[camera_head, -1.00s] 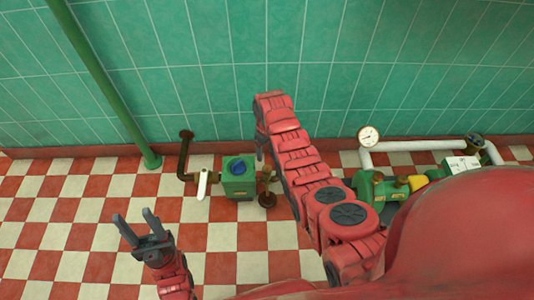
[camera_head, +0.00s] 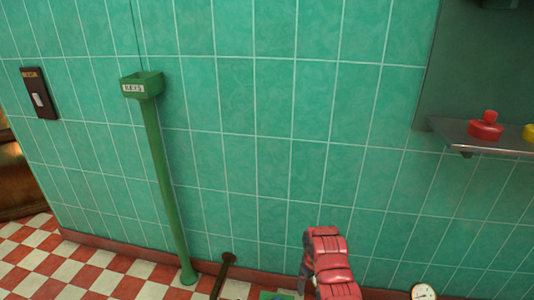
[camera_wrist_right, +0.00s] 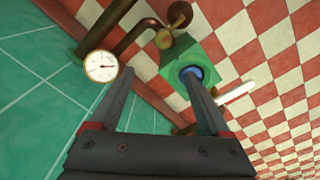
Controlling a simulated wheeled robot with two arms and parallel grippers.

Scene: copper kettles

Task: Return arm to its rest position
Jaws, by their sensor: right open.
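My right arm (camera_head: 328,265) is red and jointed. It rises from the bottom edge of the head view, right of centre, in front of the tiled wall. Its gripper is mostly hidden there. In the right wrist view my right gripper (camera_wrist_right: 162,88) has its two dark fingers spread apart with nothing between them. Beyond the fingertips is a green box (camera_wrist_right: 178,55) with a blue knob (camera_wrist_right: 192,74), partly covered by one finger. I cannot judge the distance between them. My left gripper is not in view.
A round gauge (camera_wrist_right: 101,66) and brown pipe (camera_wrist_right: 138,36) are near the fingers. A green post (camera_head: 165,190) bears a labelled green box (camera_head: 142,86). A metal shelf (camera_head: 470,136) at right holds a red object (camera_head: 486,126). The wall (camera_head: 280,130) between is bare.

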